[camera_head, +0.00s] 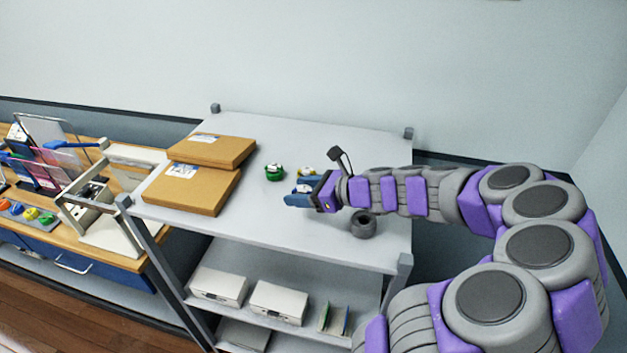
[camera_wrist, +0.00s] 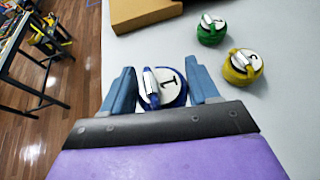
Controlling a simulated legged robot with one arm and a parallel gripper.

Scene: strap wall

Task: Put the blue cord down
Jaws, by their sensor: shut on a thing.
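The blue cord (camera_wrist: 181,99) is a small coil with a white round tag marked 1 and a pale clip on top. My gripper (camera_wrist: 161,85) is shut on it, with one blue finger against each side. In the head view my gripper (camera_head: 299,199) is over the right part of the shelf unit's grey top, and the cord's white tag shows between the fingers. The frames do not clearly show whether the cord touches the top. Its underside is hidden.
A green cord (camera_head: 274,173) and a yellow cord (camera_wrist: 241,68) stand close by on the grey top (camera_head: 300,128). A dark grey coil (camera_head: 363,226) sits near the front edge. Two cardboard boxes (camera_head: 200,186) lie at the left. A wooden desk (camera_head: 100,262) stands further left.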

